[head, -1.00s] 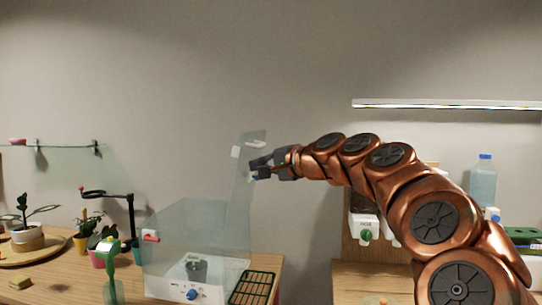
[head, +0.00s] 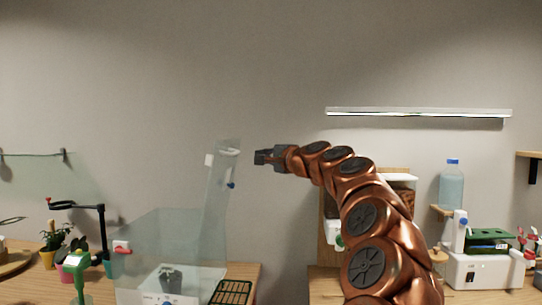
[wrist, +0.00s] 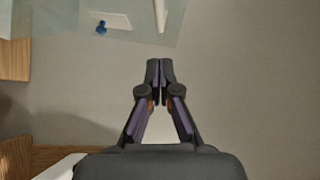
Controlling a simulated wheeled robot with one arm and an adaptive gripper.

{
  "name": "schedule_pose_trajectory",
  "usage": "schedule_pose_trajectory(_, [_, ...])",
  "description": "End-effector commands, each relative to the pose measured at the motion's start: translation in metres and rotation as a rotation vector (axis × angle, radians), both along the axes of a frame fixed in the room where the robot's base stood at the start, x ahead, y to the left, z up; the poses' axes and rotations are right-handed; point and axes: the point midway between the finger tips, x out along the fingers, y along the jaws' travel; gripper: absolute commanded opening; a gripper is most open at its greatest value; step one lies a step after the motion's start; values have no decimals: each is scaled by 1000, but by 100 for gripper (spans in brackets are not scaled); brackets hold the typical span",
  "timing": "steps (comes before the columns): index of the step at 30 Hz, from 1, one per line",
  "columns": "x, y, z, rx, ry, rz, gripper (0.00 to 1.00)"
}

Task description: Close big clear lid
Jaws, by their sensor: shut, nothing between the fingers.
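The big clear lid (head: 217,190) stands raised, almost upright, at the right side of a clear box (head: 160,240) on the left table.
A small dark pot (head: 171,278) is inside the box. A slotted green-edged tray (head: 231,292) lies right of the box. A black lamp stand (head: 102,232) and potted plants stand to the left. A white machine (head: 484,268) and blue bottle (head: 452,185) are at the right.

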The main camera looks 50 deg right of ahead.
Motion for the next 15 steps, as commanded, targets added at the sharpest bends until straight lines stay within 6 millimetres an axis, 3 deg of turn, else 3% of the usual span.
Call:
schedule_pose_trajectory(6, [23, -4, 0, 1, 1, 2, 0])
schedule_pose_trajectory(15, [49, 16, 2, 0, 0, 3, 0])
